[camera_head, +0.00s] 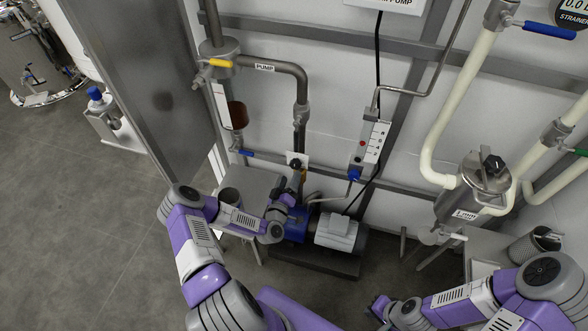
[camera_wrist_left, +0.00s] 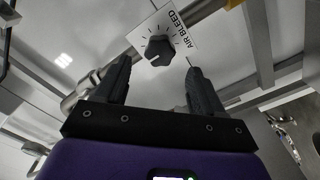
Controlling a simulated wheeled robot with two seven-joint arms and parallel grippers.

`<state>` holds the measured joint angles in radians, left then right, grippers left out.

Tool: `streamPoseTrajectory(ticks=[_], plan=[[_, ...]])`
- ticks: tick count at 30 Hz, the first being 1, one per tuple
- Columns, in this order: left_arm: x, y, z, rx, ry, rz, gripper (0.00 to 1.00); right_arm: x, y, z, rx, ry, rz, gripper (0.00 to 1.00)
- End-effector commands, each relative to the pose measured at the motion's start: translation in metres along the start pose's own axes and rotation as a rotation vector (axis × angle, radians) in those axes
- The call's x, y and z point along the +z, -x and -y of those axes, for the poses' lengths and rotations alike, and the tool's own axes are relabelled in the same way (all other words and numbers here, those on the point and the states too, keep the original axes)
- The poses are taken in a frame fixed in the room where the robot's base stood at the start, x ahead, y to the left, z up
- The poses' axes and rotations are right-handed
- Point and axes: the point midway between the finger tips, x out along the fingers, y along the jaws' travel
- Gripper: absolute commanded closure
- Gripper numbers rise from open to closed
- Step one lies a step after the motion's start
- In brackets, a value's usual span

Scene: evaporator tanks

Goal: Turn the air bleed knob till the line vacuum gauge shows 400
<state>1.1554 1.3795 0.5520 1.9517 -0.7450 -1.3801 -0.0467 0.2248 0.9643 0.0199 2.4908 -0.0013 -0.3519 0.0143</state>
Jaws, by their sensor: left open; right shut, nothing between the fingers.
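The air bleed knob (camera_wrist_left: 158,51) is a dark round knob with a white pointer mark on a white plate lettered AIR BLEED, with tick marks around it. In the left wrist view it sits ahead of and between the fingertips of my left gripper (camera_wrist_left: 158,66), which is open, with a gap on both sides. In the head view the knob (camera_head: 296,163) is small and dark on its plate, just above my left gripper (camera_head: 291,189). My right gripper (camera_head: 380,308) is low in the head view, shut and empty, far from the knob. I cannot make out a line vacuum gauge.
A blue and grey pump (camera_head: 337,232) stands below the left gripper. A white box with a red light (camera_head: 371,142) hangs right of the knob. A strainer vessel (camera_head: 485,180) and pale pipes fill the right.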

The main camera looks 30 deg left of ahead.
Motion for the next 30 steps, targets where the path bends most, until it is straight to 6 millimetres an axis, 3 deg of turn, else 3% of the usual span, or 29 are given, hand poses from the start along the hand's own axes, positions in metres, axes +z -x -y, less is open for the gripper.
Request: streamPoseTrajectory(ticks=[9,21,30], plan=[[0.002,-0.048,0.001,0.001,-0.001,0.002,0.31,-0.001,-0.011,-0.004,0.0,0.0,0.0,1.0],[0.001,-0.058,0.0,-0.001,0.001,0.005,0.31,-0.001,-0.012,-0.005,0.0,0.0,0.0,1.0],[0.001,-0.058,0.0,-0.001,0.001,0.005,0.76,-0.001,-0.012,-0.005,0.0,0.0,0.0,1.0]])
